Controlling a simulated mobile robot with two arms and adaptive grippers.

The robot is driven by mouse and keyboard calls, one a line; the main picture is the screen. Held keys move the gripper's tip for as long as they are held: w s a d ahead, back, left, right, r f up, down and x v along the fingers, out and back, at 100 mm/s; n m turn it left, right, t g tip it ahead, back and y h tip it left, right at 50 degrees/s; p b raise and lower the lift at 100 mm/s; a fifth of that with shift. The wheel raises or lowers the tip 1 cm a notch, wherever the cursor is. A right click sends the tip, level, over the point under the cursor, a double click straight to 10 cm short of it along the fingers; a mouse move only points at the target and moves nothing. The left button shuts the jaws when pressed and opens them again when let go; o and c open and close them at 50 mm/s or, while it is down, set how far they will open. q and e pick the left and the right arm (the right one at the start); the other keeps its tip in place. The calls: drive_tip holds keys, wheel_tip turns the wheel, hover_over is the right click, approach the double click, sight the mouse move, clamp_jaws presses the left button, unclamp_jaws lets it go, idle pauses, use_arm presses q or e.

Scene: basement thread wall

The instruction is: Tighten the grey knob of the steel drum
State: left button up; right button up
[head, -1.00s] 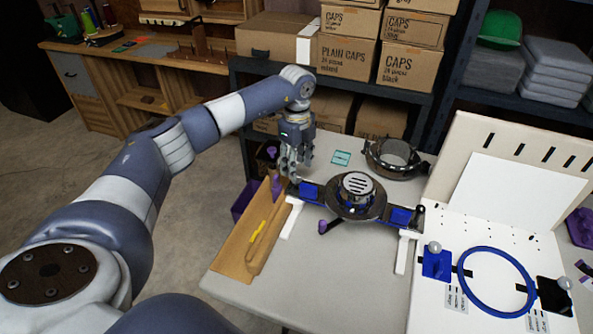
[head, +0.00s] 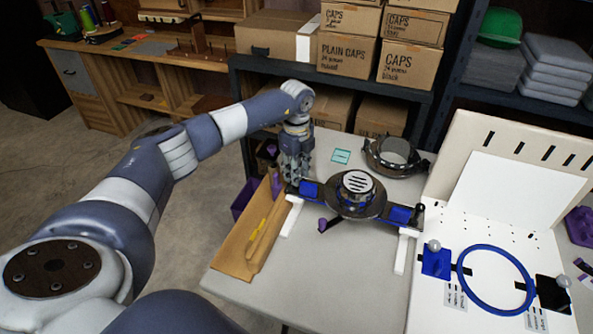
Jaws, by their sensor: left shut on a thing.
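The steel drum (head: 357,192), round with a slotted pale top, sits mid-bar on a dark fixture on the table. The bar has blue pads (head: 400,214) and white legs. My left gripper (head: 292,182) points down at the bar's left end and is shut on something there. The fingers hide what is between them; the grey knob cannot be made out apart from them. A dark upright knob (head: 420,207) stands at the bar's right end. A purple-ended lever (head: 323,224) sticks out at the drum's front left. My right gripper is out of view.
A cardboard tray (head: 236,262) with a yellow tool lies along the table's left edge. A white board with a blue hoop (head: 496,281) is at right. The table's front is clear.

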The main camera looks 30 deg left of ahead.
use_arm(q)
drive_tip(key=shift+m, duration=0.3)
drive_tip(key=m, duration=0.5)
drive_tip(key=m+b, duration=0.1)
drive_tip(key=m, duration=0.5)
drive_tip(key=shift+m, duration=0.4)
idle(0.4)
drive_tip(key=o, duration=1)
drive_tip(key=shift+o, duration=0.2)
wheel_tip(320, 180, up, 12)
